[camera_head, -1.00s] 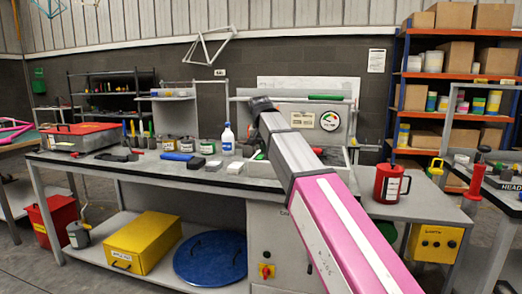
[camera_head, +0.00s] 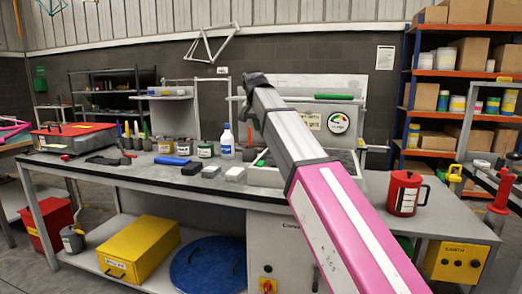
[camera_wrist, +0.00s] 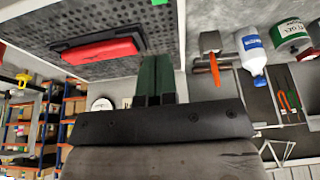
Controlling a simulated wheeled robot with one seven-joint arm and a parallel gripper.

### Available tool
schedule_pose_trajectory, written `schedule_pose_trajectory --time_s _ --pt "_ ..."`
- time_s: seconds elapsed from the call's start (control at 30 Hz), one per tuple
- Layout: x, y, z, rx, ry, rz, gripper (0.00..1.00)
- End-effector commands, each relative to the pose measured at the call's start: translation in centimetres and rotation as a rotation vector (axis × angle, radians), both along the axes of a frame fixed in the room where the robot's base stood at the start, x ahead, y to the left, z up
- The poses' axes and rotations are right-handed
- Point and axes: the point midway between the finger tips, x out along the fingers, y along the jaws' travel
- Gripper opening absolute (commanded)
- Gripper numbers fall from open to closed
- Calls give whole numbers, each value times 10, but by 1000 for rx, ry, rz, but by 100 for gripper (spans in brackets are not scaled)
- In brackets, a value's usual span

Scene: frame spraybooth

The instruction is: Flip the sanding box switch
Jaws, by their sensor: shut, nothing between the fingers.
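The sanding box (camera_head: 318,95) is a grey unit at the right of the workbench, with a back panel, a round gauge (camera_head: 338,122) and a perforated tray, which shows upside down in the wrist view (camera_wrist: 170,15). A red switch on a yellow plate (camera_head: 267,285) is on the cabinet front (camera_head: 277,245) below, cut by the lower picture edge. My gripper (camera_wrist: 155,68) is shut and empty, its dark fingers together over the bench in the wrist view. In the head view my arm's dark end is raised in front of the back panel, well above the switch; the fingertips cannot be made out there.
A red-and-black sanding block (camera_wrist: 100,50) lies on the tray. A white bottle (camera_head: 227,142) and several jars stand left of it. A red can (camera_head: 404,193) stands right. Below are a yellow box (camera_head: 140,248) and a blue disc (camera_head: 208,262). Open floor lies in front.

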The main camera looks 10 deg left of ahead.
Motion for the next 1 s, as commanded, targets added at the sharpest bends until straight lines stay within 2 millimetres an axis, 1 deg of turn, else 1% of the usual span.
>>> schedule_pose_trajectory --time_s 0.17,0.63,0.8,1.0 --pt "5 -1 -17 -1 3 0 0" --pt "33 -5 -92 -1 3 -1 0" --pt "37 -6 -116 -1 2 0 0" --pt "39 -6 -129 0 0 0 0"
